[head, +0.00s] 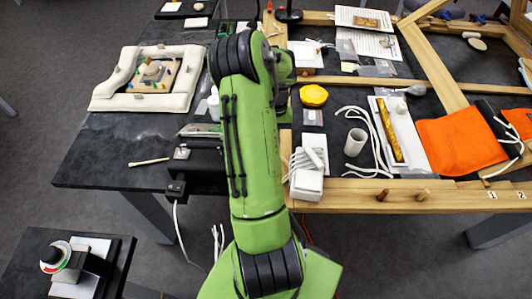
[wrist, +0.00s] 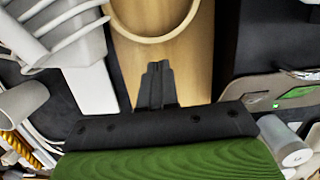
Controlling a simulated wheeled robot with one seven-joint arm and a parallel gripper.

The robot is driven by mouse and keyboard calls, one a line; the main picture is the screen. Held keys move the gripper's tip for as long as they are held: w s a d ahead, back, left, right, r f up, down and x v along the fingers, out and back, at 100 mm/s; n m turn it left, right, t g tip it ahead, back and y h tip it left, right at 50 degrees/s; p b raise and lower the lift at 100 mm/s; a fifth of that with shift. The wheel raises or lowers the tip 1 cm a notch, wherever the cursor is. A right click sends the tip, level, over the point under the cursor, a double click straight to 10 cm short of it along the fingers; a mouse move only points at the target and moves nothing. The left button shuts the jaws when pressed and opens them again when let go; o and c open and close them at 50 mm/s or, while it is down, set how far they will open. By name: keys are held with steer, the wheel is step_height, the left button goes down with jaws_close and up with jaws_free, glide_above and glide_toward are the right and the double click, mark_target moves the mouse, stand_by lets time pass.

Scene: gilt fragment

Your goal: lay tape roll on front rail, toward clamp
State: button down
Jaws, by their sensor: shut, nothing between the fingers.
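A thin cream ring, seemingly the tape roll (wrist: 155,39), shows at the top of the wrist view. It appears flat over the pale wood (wrist: 190,70), with wood visible through it; its far part is cut off. My gripper (wrist: 155,66) is shut and empty, its fingertips pointing toward the ring with a visible gap between. In the head view my green arm hides the gripper and the ring. The front rail (head: 450,196) is a wooden bar along the near edge of the frame, with two wooden pegs on it. I cannot clearly identify a clamp.
A white block with finger-like prongs (head: 308,182) stands at the rail's left end, beside the ring in the wrist view (wrist: 62,35).

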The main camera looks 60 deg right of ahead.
steer(key=shift+s+a, duration=0.15)
steer(key=shift+a, duration=0.2)
steer(key=s+a, duration=0.2)
steer(key=a, duration=0.1)
steer(key=s+a, duration=0.2)
steer(key=a, duration=0.2)
steer(key=s+a, duration=0.2)
steer(key=a, duration=0.2)
steer(key=shift+r, duration=0.2)
steer(key=shift+w+d+f+b, duration=0.1)
steer(key=shift+d+f+b, duration=0.1)
steer(key=shift+f+b, duration=0.5)
steer(key=shift+a+f, duration=0.15)
steer(key=shift+a, duration=0.05)
steer(key=shift+d+f, duration=0.1)
steer(key=shift+d, duration=0.05)
steer(key=w+d+p, duration=0.1)
steer(key=w+d, duration=0.2)
steer(key=d, duration=0.2)
steer(key=w+d, duration=0.3)
steer(key=d, duration=0.3)
steer(key=w+d+p, duration=0.1)
steer(key=w+d, duration=0.2)
steer(key=d, duration=0.2)
steer(key=shift+w+d+p, duration=0.1)
steer(key=shift+d+p, duration=0.05)
steer(key=shift+p, duration=0.15)
